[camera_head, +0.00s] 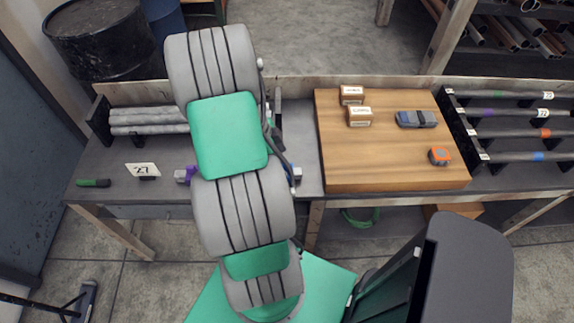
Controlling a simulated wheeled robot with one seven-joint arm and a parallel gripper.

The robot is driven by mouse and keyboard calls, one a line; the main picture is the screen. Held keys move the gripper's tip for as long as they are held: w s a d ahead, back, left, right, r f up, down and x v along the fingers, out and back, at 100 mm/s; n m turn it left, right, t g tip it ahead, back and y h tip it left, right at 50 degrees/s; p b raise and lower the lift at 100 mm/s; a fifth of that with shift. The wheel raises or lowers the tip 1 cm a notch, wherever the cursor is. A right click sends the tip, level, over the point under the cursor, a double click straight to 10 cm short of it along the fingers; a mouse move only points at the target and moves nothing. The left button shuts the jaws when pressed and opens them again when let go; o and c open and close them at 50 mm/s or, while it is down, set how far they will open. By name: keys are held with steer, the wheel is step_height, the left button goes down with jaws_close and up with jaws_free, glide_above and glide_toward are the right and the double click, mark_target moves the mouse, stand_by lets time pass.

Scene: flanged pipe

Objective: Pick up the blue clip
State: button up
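My arm covers the middle of the bench, and my gripper is hidden behind it. A flanged pipe seems to lie on the bench behind the arm. Its left end (180,175) shows beside a purple clip (191,174). A small blue part (298,175) shows right of the arm, but it is too small and covered to tell whether it is a clip. A blue clip (538,156) sits on the lowest rod of the rack (482,157) at the right.
A wooden board (395,172) holds two small boxes (352,95) (360,116), a grey-blue item (416,119) and an orange tape measure (439,156). Grey pipes (145,122) lie at the back left. A "27" sign (143,170) and green-handled tool (94,183) are at the left.

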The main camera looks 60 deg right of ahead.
mark_target(285, 165)
steer(key=p+x, duration=0.1)
steer(key=x, duration=0.5)
steer(key=shift+w+p, duration=0.1)
steer(key=shift+p, duration=0.2)
steer(key=c, duration=1.5)
